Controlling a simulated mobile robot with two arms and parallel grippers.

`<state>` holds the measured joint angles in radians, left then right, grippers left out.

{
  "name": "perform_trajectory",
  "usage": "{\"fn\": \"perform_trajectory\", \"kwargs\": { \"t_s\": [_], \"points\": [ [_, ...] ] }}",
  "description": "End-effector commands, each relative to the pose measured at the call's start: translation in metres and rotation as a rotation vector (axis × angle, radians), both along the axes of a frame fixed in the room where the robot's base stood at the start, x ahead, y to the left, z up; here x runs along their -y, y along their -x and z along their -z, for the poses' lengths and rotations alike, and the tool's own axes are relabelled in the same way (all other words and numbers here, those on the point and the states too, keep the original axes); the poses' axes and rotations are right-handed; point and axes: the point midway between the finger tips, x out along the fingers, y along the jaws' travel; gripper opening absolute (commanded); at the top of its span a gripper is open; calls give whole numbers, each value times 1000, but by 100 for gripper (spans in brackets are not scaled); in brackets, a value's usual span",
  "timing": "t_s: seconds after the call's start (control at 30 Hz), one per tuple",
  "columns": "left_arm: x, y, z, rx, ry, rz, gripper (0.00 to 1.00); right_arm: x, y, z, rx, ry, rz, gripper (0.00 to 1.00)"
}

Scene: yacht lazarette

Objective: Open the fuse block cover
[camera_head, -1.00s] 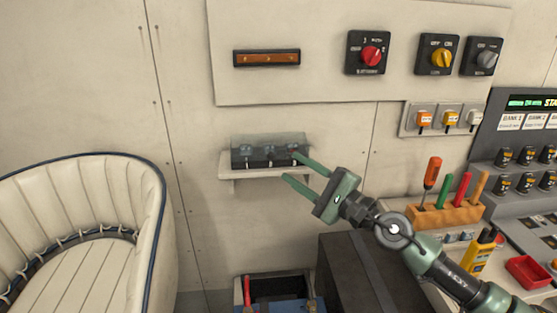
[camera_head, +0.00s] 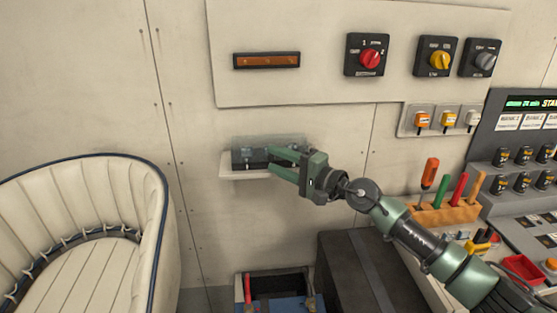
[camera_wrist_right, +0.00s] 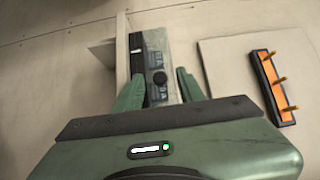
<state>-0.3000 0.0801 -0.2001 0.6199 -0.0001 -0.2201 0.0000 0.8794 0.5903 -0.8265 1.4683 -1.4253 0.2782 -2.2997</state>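The fuse block (camera_head: 247,158) is a dark block on a small white wall shelf (camera_head: 230,173). Its clear cover (camera_head: 258,142) appears lowered over it. My right gripper (camera_head: 271,160) is at the front right of the block and hides that part of it. In the right wrist view the dark block (camera_wrist_right: 153,55) with a round black knob (camera_wrist_right: 159,78) shows between the two spread fingers of the right gripper (camera_wrist_right: 160,90). The fingers are apart on either side of the knob; I cannot tell whether they touch the block. My left gripper is not in view.
Above are an orange bar panel (camera_head: 266,60) and a red rotary switch (camera_head: 367,58). A cream seat (camera_head: 90,230) stands at the left and a dark box (camera_head: 345,275) below the arm. A tool rack (camera_head: 445,215) is at the right.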

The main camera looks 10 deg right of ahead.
Motion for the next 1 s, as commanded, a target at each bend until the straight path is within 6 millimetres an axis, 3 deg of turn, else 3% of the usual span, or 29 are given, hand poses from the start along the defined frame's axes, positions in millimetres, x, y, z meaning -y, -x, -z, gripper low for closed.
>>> {"fn": "perform_trajectory", "kwargs": {
  "t_s": [0.13, 0.27, 0.3, 1.0],
  "points": [
    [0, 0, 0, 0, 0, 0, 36, 0, 0, 0, -1, -1, 0, 39],
    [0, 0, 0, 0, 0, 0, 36, 0, 0, 0, -1, -1, 0, 3],
    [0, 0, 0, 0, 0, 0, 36, 0, 0, 0, -1, -1, 0, 0],
    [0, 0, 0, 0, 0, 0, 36, 0, 0, 1, -2, -1, 0, 0]
  ]
}}
